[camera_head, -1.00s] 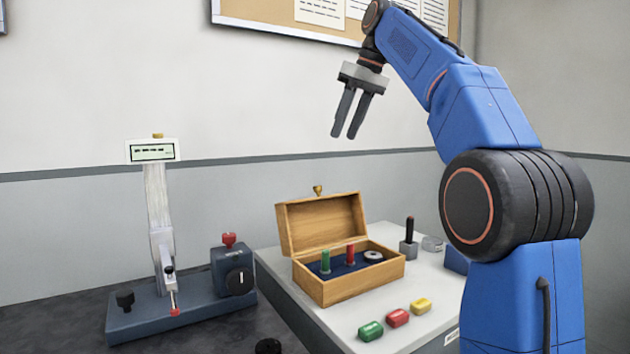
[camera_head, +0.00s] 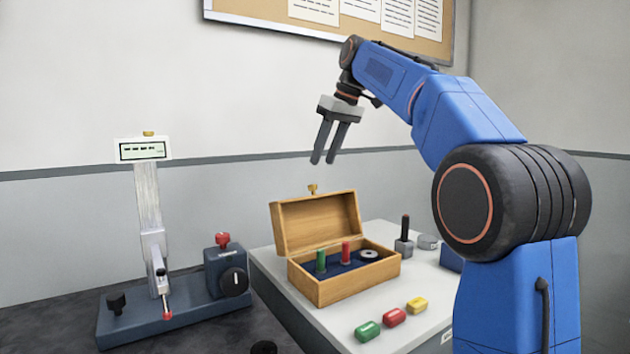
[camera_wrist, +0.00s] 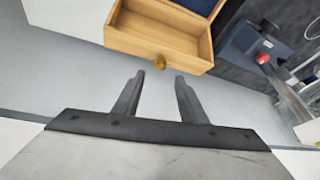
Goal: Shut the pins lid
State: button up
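The wooden pins box (camera_head: 345,283) stands on the light grey bench with its lid (camera_head: 316,222) raised at the back, a brass knob (camera_head: 313,189) on the lid's top edge. Inside, on dark blue lining, are a green pin (camera_head: 321,261), a red pin (camera_head: 346,253) and a grey ring (camera_head: 369,254). My gripper (camera_head: 323,158) is open and empty, above the lid and apart from it, fingers pointing down. In the wrist view, the lid (camera_wrist: 160,35) and its knob (camera_wrist: 262,57) show ahead of the open fingers (camera_wrist: 160,88).
A blue gauge stand (camera_head: 170,306) is at left. The wall is behind.

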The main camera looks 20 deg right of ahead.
jog(key=x, duration=0.8)
grip_shut()
